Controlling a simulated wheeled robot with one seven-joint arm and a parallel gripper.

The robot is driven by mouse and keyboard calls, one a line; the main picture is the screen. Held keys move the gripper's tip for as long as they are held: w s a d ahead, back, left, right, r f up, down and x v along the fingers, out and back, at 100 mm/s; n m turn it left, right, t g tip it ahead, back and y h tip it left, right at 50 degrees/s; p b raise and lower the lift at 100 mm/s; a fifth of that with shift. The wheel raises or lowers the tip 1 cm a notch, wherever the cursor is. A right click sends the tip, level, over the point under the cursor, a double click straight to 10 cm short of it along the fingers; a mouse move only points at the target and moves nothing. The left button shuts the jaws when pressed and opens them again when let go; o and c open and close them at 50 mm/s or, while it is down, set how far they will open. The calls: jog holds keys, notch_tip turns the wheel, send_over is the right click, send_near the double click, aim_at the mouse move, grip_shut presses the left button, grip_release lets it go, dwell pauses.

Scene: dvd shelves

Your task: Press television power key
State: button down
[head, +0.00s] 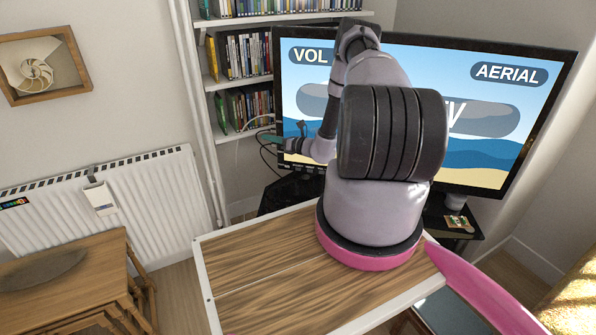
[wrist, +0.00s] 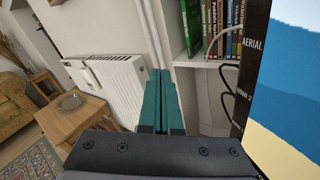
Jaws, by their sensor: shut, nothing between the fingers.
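The television (head: 513,143) stands behind my arm, its screen lit with a beach picture and the words VOL and AERIAL. My arm covers the middle of the screen. My gripper (head: 268,138) is at the screen's left edge, its teal fingers pointing left, away from the screen. In the wrist view my gripper (wrist: 161,74) is shut and empty. The television's dark side edge (wrist: 247,85) shows to the right of the fingers, with labels reading AERIAL and HDMI 2. A gap separates the fingers from that edge. I cannot make out the power key in either view.
Shelves of cases (head: 243,55) stand behind the television's left side. Loose cables (wrist: 228,72) hang between shelf and television. A white radiator (head: 155,195) and a wooden side table (head: 85,265) are at left. The space left of the fingertips looks free.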

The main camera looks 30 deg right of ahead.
aim_at(298, 169)
jog(key=s+d+f+m+h, duration=0.2)
jog(key=f+m+h, duration=0.1)
jog(key=f, duration=0.4)
jog(key=s+d+f+m+t+h, duration=0.1)
jog(key=s+d+f+m+h, duration=0.1)
jog(key=f, duration=0.5)
jog(key=s+d+f+m+t+h, duration=0.1)
jog(key=s+d+f+m+h, duration=0.1)
jog(key=f, duration=0.5)
jog(key=s+m+h, duration=0.1)
jog(key=s+m, duration=0.1)
jog(key=shift+d+m+h, duration=0.25)
jog(key=shift+m+h, duration=0.05)
jog(key=w+d, duration=0.5)
jog(key=w, duration=0.2)
jog(key=shift+d, duration=0.25)
jog(key=shift+d, duration=0.1)
jog(key=shift+w+d, duration=0.15)
jog(key=shift+w, duration=0.1)
